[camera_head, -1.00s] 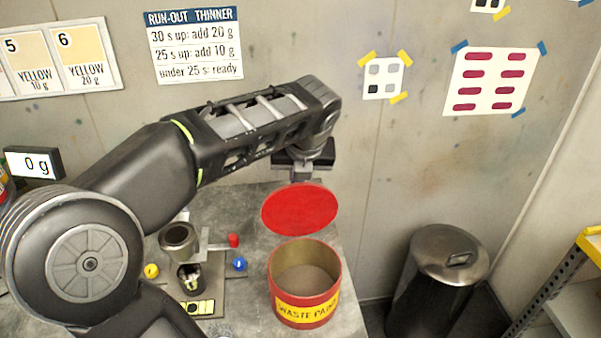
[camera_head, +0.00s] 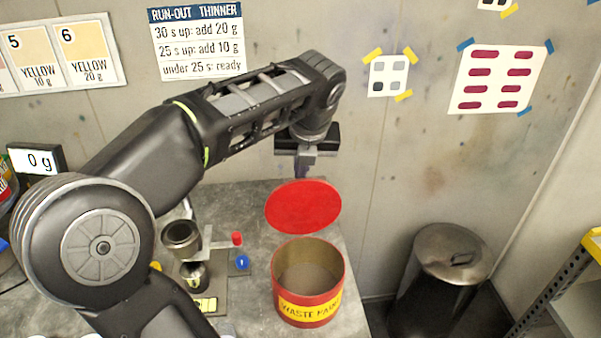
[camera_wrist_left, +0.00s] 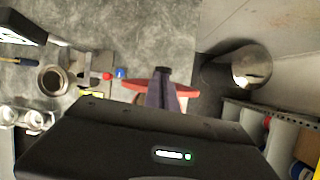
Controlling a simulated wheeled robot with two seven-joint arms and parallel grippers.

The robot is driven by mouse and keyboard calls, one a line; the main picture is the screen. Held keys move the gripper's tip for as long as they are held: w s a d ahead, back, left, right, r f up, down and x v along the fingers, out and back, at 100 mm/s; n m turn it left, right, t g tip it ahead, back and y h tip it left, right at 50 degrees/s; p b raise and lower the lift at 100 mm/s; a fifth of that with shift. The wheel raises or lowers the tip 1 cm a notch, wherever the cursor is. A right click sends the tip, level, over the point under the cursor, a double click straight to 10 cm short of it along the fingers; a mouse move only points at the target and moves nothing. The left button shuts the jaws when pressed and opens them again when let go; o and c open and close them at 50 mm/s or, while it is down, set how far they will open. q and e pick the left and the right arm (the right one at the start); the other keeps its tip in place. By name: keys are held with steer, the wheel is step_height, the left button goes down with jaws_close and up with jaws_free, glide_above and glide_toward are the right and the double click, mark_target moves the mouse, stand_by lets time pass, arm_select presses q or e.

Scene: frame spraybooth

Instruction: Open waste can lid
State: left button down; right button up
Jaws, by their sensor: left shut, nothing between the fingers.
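The red waste can (camera_head: 307,309), with a yellow "WASTE PAINT" label, stands on the bench near its right edge. Its mouth is open and I see into it. Its red lid (camera_head: 303,206) is tilted up at the back of the can. My left gripper (camera_head: 301,172) is above and behind the raised lid in the head view, pointing down, shut and empty. In the left wrist view, the shut fingers (camera_wrist_left: 161,88) point toward the lid's red edge (camera_wrist_left: 187,91), which partly hides behind them. My right gripper is not in view.
A metal cup on a stand (camera_head: 181,238) with red and blue knobs is left of the can. A scale display (camera_head: 37,159) reads 0 g. A metal bin (camera_head: 447,254) stands on the floor to the right, with shelving (camera_head: 573,310) beyond.

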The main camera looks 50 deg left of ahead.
arm_select(q)
steer(key=v, duration=0.5)
steer(key=shift+d+r, duration=0.1)
steer(key=shift+r, duration=0.2)
